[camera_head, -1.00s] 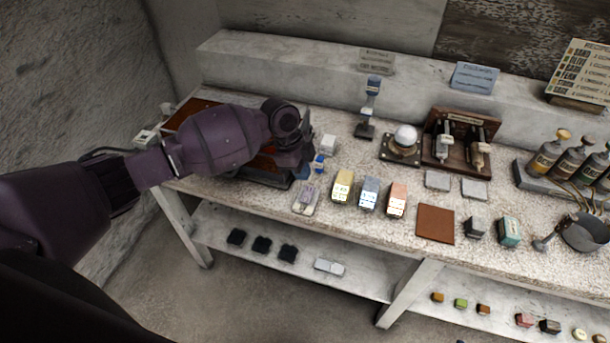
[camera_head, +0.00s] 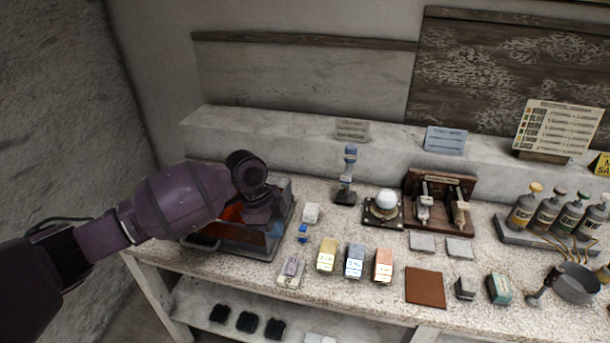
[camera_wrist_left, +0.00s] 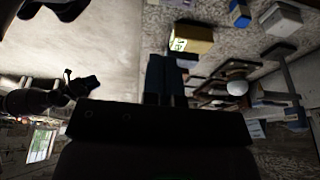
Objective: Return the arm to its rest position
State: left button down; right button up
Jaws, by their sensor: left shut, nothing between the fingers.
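My left arm comes in from the left over the bench's left end. My left gripper (camera_head: 270,218) hangs above a dark open-topped case (camera_head: 228,248) with orange and blue inside, and partly hides it. In the left wrist view its two dark fingers (camera_wrist_left: 166,78) are together with nothing between them. A white plaster sphere (camera_head: 387,199) rests on a dark square stand (camera_head: 383,216), well to the right of the gripper. The sphere also shows in the left wrist view (camera_wrist_left: 238,87). My right gripper cannot be made out in either view.
Yellow (camera_head: 327,254), blue-grey (camera_head: 355,262) and orange (camera_head: 383,265) boxes stand near the bench's front. A blue-and-white upright tool (camera_head: 347,175), a wooden clamp rack (camera_head: 440,200), labelled bottles (camera_head: 548,212) and a metal pan (camera_head: 577,283) stand further right. A brown mat (camera_head: 425,287) is bare.

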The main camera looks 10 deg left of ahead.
pick_arm(q)
jog(key=w+d+r+n+t+h, duration=0.3)
jog(key=w+d+r+n+t, duration=0.3)
jog(key=t, duration=0.4)
jog(key=s+a+f+n+y, duration=0.2)
jog(key=s+a+f+n, duration=0.2)
jog(key=s+f, duration=0.4)
jog(key=s+a+f+n+t+y+b, duration=0.1)
jog(key=s+a+f, duration=0.5)
jog(key=s, duration=0.6)
jog(key=s+a+f+n+y, duration=0.3)
jog(key=s+a+f+n, duration=0.2)
jog(key=s+f, duration=0.5)
jog(key=shift+s+f+n+y, duration=0.15)
jog(key=shift+s+n+y, duration=0.15)
jog(key=shift+n, duration=0.5)
